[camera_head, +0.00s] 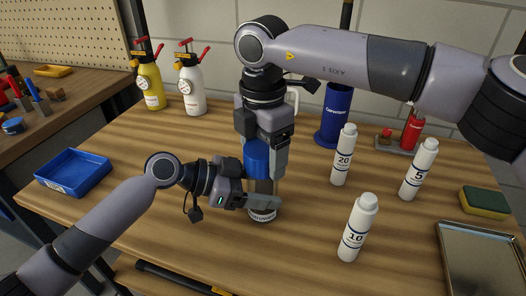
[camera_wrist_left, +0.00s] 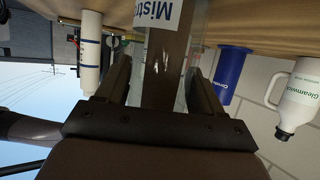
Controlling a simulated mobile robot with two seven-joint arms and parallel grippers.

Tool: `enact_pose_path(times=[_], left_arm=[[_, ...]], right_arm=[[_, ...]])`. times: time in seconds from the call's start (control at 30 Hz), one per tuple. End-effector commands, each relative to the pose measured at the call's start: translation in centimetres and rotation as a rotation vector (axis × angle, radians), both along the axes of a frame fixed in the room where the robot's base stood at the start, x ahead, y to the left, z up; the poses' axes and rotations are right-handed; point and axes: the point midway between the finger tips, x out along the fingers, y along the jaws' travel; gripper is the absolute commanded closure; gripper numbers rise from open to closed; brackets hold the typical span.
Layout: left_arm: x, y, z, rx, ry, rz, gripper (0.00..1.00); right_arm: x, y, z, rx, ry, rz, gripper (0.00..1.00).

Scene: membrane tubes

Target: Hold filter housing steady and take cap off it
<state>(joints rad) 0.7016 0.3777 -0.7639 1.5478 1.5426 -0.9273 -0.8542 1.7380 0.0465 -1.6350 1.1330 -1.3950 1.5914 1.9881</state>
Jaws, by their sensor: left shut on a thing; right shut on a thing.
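The filter housing (camera_head: 263,187) stands upright on the wooden bench, a clear tube with brown contents and a dark base with a pale label band (camera_head: 262,215). My left gripper (camera_head: 264,201) is shut on its lower part from the left. The left wrist view shows the housing (camera_wrist_left: 163,60), with a label reading "Mistr...", between both fingers (camera_wrist_left: 163,85). The blue cap (camera_head: 257,158) is at the top of the housing, in line with it. My right gripper (camera_head: 264,160) comes down from above and is shut on the cap. Whether there is a gap between cap and housing cannot be told.
White bottles marked 20 (camera_head: 344,157), 5 (camera_head: 419,170) and 10 (camera_head: 357,228) stand to the right. A blue container (camera_head: 335,115) stands behind. A blue tray (camera_head: 73,173) lies left; a sponge (camera_head: 485,201) and metal tray (camera_head: 484,228) lie right.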

Motion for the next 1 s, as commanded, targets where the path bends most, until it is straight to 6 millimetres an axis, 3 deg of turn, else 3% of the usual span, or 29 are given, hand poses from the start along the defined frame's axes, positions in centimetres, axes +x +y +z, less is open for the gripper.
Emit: enact_pose_path(times=[0.23,0.6,0.63,0.7,1.0], left_arm=[[-0.01,-0.02,0.04,0.0,-0.002,-0.001,1.0],[-0.03,-0.03,0.03,0.0,-0.001,-0.002,1.0],[-0.03,-0.03,0.03,0.0,-0.001,-0.002,1.0],[-0.03,-0.03,0.03,0.0,-0.001,-0.002,1.0],[-0.03,-0.03,0.03,-0.001,-0.001,-0.001,1.0]], right_arm=[[0.07,-0.01,0.05,0.001,-0.002,0.268,0.63],[0.08,-0.01,0.07,0.001,-0.002,0.305,0.63],[0.08,-0.01,0.07,0.001,-0.002,0.304,0.2],[0.08,0.0,0.07,0.001,-0.002,0.304,0.01],[0.05,0.0,0.15,0.001,-0.001,0.303,0.01]])
